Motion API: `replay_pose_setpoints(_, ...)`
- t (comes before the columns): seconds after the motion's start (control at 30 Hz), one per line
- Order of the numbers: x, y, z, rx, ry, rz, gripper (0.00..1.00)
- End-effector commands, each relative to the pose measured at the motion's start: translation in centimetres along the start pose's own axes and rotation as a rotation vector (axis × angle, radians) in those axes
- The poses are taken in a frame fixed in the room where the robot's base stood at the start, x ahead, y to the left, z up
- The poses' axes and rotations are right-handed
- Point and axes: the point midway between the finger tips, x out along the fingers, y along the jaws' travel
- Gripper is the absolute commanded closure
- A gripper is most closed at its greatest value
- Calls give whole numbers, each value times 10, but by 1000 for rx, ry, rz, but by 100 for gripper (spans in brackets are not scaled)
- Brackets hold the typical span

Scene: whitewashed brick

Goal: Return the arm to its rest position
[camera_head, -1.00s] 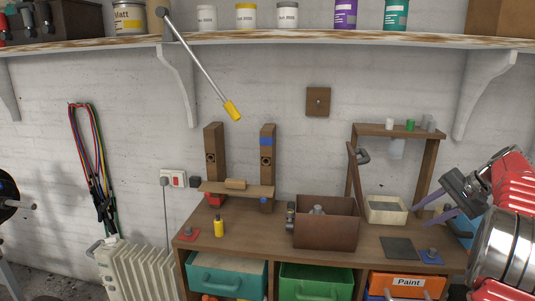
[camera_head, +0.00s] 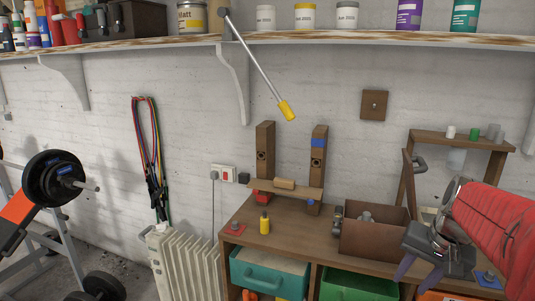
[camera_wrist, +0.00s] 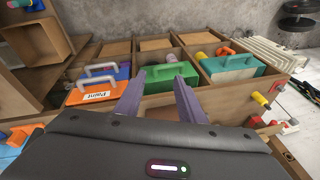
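My gripper (camera_head: 412,284) is at the lower right of the head view, in front of the workbench (camera_head: 285,235). In the wrist view its two purple fingers (camera_wrist: 160,80) stand apart with nothing between them, so it is open and empty. My red arm covers the right end of the bench in the head view.
A brown box (camera_head: 375,238) and a yellow bottle (camera_head: 264,223) stand on the bench. A white radiator (camera_head: 185,262) stands left of it, and a weight bench with a barbell (camera_head: 60,180) farther left.

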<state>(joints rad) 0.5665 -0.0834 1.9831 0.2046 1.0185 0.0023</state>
Motion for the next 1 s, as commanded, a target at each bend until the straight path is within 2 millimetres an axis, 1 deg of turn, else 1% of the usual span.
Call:
replay_pose_setpoints(0.03, -1, -7, 15, -35, 6, 10, 64)
replay_pose_setpoints(0.2, 0, -20, 59, -142, 26, 40, 64)
replay_pose_setpoints(0.5, 2, -37, 133, -331, 66, 66, 64)
replay_pose_setpoints(0.7, 1, -46, 178, -453, 94, 60, 64)
replay_pose_setpoints(0.8, -2, -52, 198, -510, 112, 45, 64)
replay_pose_setpoints(0.9, -9, -63, 213, -562, 143, 17, 64)
replay_pose_setpoints(1.0, -22, -76, 220, -608, 185, -15, 64)
